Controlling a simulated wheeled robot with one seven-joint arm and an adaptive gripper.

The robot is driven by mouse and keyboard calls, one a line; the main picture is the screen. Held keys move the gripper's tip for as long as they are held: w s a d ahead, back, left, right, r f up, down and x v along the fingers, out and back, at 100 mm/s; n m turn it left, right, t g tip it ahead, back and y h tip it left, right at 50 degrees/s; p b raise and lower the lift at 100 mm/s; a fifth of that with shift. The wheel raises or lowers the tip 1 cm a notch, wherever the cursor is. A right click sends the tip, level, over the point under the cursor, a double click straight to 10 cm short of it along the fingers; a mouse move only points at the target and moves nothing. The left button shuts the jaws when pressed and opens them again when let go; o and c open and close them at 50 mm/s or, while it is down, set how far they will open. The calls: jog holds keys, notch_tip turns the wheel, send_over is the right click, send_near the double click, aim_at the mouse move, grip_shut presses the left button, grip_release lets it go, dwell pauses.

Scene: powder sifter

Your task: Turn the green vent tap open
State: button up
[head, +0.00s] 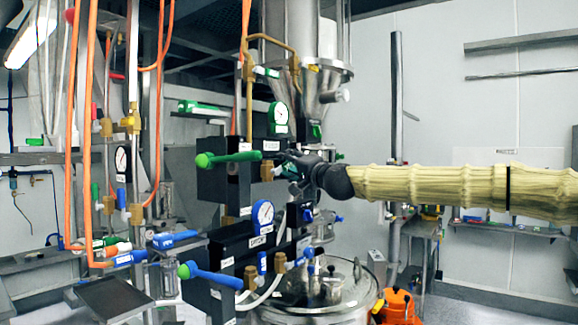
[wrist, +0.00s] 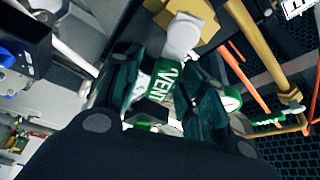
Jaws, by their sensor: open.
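The green vent tap handle (wrist: 166,82), with a white VENT label, shows in the wrist view between the two fingers of my gripper (wrist: 162,84). The fingers are open, one on each side of the handle; I cannot tell whether either touches it. A pale grey end piece and a brass body are above the handle in that view. In the head view my gripper (head: 293,163) is at the valve panel, right of the large green lever, and mostly hides the vent tap.
A green ball-ended lever (head: 228,158) sticks out left of my gripper. A blue lever (head: 210,275) is lower down. Pressure gauges (head: 262,214), orange hoses (head: 88,130) and brass pipes crowd the panel. A steel vessel (head: 330,295) stands below. An orange object (head: 397,308) is at lower right.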

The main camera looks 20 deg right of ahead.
jog(key=v, duration=1.2)
